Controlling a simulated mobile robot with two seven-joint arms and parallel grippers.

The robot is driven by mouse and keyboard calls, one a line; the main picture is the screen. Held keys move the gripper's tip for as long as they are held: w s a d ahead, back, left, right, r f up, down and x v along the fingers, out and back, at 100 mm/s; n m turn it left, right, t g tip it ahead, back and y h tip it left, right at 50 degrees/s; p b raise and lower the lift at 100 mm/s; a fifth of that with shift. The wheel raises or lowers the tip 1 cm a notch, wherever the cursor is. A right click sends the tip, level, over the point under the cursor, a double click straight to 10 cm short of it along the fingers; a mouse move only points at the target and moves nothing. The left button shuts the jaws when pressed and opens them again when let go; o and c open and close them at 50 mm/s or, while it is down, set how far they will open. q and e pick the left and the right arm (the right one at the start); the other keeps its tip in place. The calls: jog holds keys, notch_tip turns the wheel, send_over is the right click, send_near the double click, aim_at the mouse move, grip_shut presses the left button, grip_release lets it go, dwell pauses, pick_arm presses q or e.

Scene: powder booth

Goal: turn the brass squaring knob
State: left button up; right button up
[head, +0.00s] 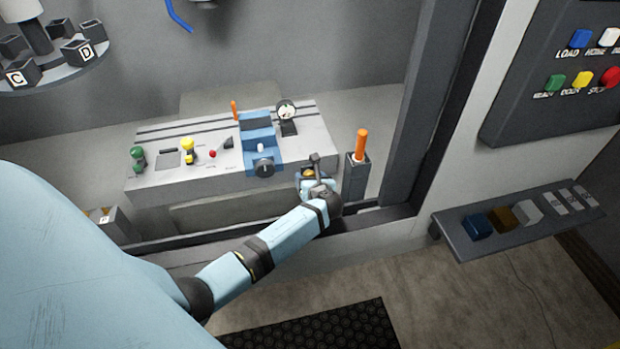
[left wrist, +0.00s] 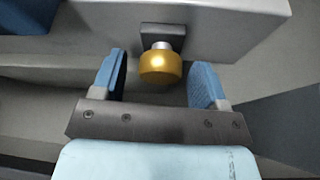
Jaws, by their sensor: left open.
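The brass squaring knob (left wrist: 160,67) shows in the left wrist view as a gold cylinder on a short silver shaft. The shaft comes out of a dark square plate on the front face of the grey bench block (left wrist: 230,25). My left gripper (left wrist: 160,85) is open, with one blue-padded finger on each side of the knob and a gap on both sides. In the head view my left gripper (head: 313,172) is at the front right corner of the bench, and the knob (head: 308,174) is mostly hidden behind it. My right gripper is not in view.
An orange-handled tool (head: 361,145) stands in a dark holder just right of my gripper. A blue vise (head: 259,142) with a black knob (head: 263,168) is to the left on the bench. A button panel (head: 560,75) and a grey shelf (head: 470,247) with coloured blocks are at right.

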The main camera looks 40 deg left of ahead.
pick_arm(q)
jog(key=shift+w+a, duration=0.1)
jog(key=shift+a, duration=0.05)
jog(key=c, duration=0.9)
jog(key=shift+n, duration=0.4)
jog(key=shift+n+t+h+p, duration=0.3)
jog(key=shift+n+t+h, duration=0.25)
jog(key=shift+n, duration=0.25)
jog(key=shift+f+n+t+h+b, duration=0.1)
jog(key=shift+n+t+h+b, duration=0.45)
jog(key=shift+n, duration=0.45)
